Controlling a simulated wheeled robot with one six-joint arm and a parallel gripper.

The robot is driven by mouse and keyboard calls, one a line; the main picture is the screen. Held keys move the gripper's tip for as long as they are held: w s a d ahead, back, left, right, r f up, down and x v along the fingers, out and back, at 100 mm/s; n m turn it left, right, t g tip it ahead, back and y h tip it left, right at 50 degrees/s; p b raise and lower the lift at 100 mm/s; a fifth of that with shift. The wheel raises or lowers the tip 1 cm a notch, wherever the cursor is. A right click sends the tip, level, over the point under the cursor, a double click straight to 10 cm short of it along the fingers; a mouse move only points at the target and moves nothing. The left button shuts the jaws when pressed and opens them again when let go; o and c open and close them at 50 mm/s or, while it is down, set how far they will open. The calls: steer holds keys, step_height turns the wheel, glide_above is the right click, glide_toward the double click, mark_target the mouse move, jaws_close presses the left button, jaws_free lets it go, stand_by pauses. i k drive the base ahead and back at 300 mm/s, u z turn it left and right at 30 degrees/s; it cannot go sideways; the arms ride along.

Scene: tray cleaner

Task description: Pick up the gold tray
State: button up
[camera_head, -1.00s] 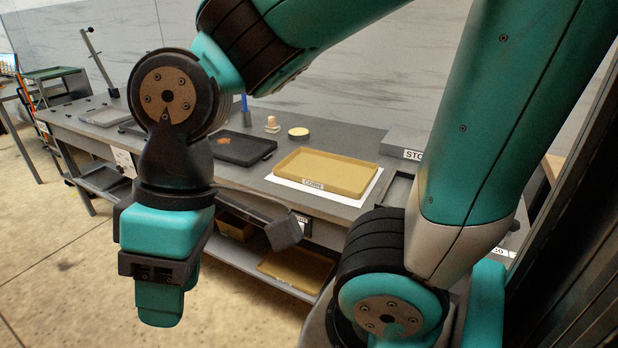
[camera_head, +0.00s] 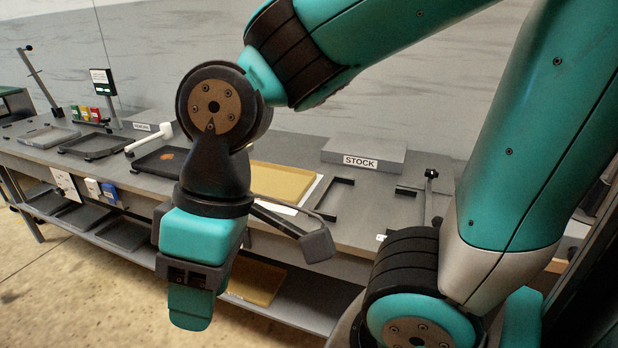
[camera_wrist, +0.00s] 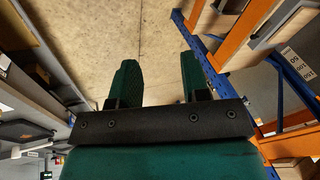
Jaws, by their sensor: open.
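A gold tray (camera_head: 284,182) lies on the grey workbench, on a white sheet, partly hidden behind my arm in the head view. Another gold tray (camera_head: 256,283) is on the shelf below the bench. My gripper (camera_head: 190,308) hangs in front of the bench, apart from both trays. In the wrist view my gripper (camera_wrist: 157,82) is open, its two green fingers apart with only bare floor between them. No gold tray can be made out in the wrist view.
The bench (camera_head: 335,225) also bears a dark tray (camera_head: 165,160), a grey block marked STOCK (camera_head: 365,152) and a black bracket (camera_head: 328,200). In the wrist view, orange and blue racking (camera_wrist: 213,65) stands at the right. Open floor (camera_head: 70,285) lies at the left.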

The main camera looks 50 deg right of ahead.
mark_target(288, 184)
steer(key=z, duration=0.95)
steer(key=i, duration=0.5)
steer(key=u, duration=0.55)
steer(key=k, duration=1.3)
steer(key=u, duration=0.8)
steer(key=i, duration=1.4)
steer(key=z, duration=1.15)
steer(key=i, duration=0.55)
steer(key=z, duration=0.5)
